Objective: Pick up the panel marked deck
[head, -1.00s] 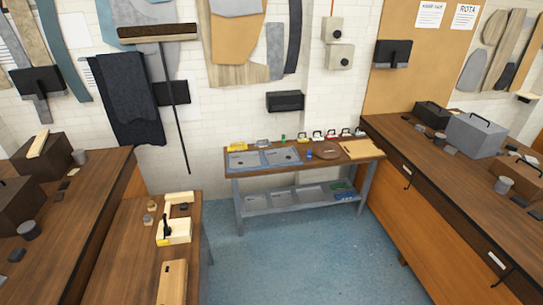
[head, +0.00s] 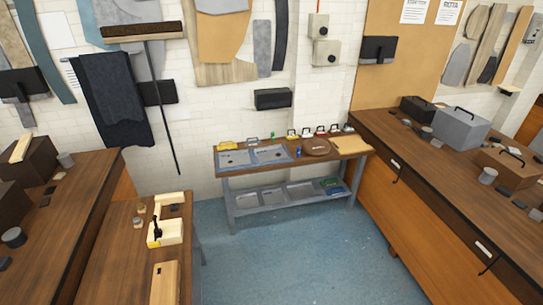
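I cannot make out a panel marked deck, as any lettering on the bench is too small to read. On the small bench (head: 293,164) against the back wall lie two grey, tray-like flat pieces (head: 234,160) side by side. To their right are a round brown disc (head: 317,147) with a small pale mark and a flat tan board (head: 351,145) at the right end. Neither of my grippers is in view.
Long wooden benches stand at the right (head: 440,170) and left (head: 62,225). A lower bench at front left holds a pale wooden fixture (head: 168,233) and a wooden block (head: 165,284). The blue floor (head: 290,255) between them is clear.

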